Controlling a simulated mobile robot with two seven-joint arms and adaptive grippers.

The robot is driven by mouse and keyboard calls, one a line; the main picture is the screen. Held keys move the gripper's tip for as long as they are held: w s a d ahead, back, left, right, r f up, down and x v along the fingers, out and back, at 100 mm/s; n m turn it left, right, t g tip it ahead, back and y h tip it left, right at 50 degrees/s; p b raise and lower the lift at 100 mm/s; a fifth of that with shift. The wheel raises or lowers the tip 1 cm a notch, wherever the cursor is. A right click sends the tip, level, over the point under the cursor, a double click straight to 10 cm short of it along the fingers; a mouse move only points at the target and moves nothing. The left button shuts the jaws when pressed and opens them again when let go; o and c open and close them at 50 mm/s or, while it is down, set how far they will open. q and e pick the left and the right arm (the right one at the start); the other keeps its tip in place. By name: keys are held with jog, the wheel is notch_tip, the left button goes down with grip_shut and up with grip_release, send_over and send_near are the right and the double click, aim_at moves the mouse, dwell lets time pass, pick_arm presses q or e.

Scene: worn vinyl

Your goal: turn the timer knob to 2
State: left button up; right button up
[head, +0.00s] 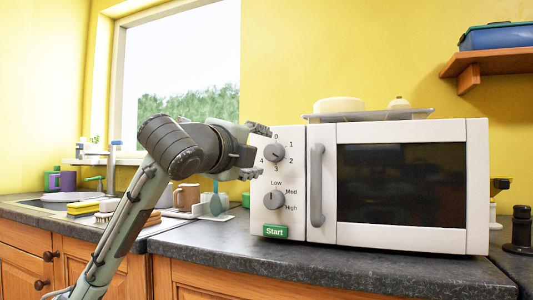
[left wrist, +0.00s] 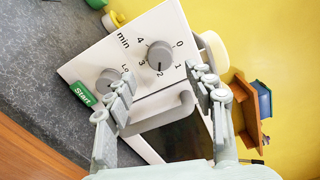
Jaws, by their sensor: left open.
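The timer knob (head: 274,153) is a round grey dial at the top of the white microwave's (head: 402,242) control panel, with numbers around it. It also shows between the fingers in the left wrist view (left wrist: 160,55). Its pointer mark is small; in the wrist view it seems to face the side of the 2, but I cannot tell exactly where it rests. My left gripper (head: 259,152) is open in front of the panel at the knob's height. In the wrist view its fingers (left wrist: 162,80) are spread, with nothing held. My right gripper is not in view.
Below the timer is a power knob (head: 274,200) and a green Start button (head: 275,232). A vertical door handle (head: 317,185) stands out right of the panel. A tray (head: 370,115) lies on top of the microwave. Mugs and a sink are left; the dark counter (head: 300,262) in front is clear.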

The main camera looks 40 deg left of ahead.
pick_arm(q)
jog(key=v, duration=0.6)
jog(key=shift+w, duration=0.1)
jog(key=shift+f, duration=0.1)
dwell(0.5)
